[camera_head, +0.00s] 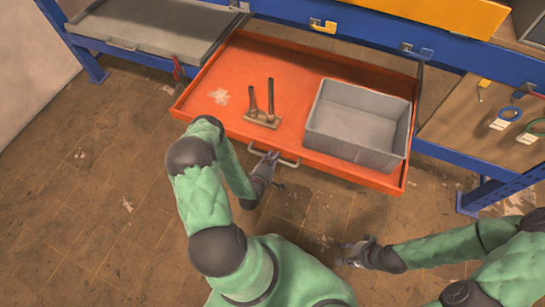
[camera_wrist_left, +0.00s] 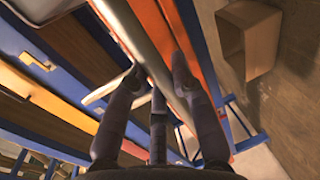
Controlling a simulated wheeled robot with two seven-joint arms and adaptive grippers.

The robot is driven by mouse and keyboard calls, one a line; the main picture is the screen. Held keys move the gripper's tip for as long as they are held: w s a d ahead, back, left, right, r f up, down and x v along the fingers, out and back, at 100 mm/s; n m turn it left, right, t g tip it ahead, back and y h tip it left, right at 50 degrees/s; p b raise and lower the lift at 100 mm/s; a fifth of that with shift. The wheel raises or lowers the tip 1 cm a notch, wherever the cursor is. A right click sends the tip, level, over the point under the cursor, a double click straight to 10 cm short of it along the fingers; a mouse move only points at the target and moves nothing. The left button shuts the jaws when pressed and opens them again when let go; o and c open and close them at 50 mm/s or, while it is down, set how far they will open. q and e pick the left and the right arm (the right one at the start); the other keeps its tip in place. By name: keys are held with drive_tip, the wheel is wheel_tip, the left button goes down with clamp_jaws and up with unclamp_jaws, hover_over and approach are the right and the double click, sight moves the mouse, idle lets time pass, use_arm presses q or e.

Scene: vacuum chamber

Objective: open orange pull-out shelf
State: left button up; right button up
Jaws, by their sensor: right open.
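The orange pull-out shelf (camera_head: 225,70) extends out from the blue rack in the head view. A light bar handle (camera_head: 288,163) is on its front edge. A grey bin (camera_head: 358,122) and two hammer-like tools (camera_head: 262,103) on a small block are on the shelf. My left gripper (camera_head: 271,168) is at the handle; its fingers are apart in the left wrist view (camera_wrist_left: 157,75), with a pale bar passing behind or between them. I cannot tell whether they touch the handle. My right gripper (camera_head: 352,254) is open and empty, in front of the shelf's right side.
A grey shelf (camera_head: 150,28) is at the upper left. A yellow-orange shelf front (camera_head: 440,12) is at the upper right. A wooden board with tagged items (camera_head: 485,115) and a blue rack leg (camera_head: 490,190) stand at the right. The brown tiled floor at the left is clear.

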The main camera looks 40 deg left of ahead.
use_arm(q)
drive_tip(key=o, duration=0.5)
drive_tip(key=shift+f, duration=0.1)
drive_tip(key=shift+c, duration=0.2)
drive_tip(key=v, duration=1.2)
drive_tip(key=w+d+f+m+g+h, duration=0.2)
drive_tip(key=d+m+g+h, duration=0.1)
drive_tip(key=d+m, duration=0.2)
drive_tip(key=w+d+f+m+g+h, duration=0.1)
drive_tip(key=w+d+m+g+h, duration=0.25)
drive_tip(key=d+m, duration=0.2)
drive_tip(key=s+d+r+m+g+h, duration=0.1)
drive_tip(key=s+d+r+m+g, duration=0.4)
drive_tip(key=s+d, duration=0.5)
drive_tip(key=d+m+g, duration=0.1)
drive_tip(key=m+g, duration=0.1)
drive_tip(key=g, duration=0.1)
drive_tip(key=shift+s+d+m+p, duration=0.25)
drive_tip(key=shift+d+m+p, duration=0.1)
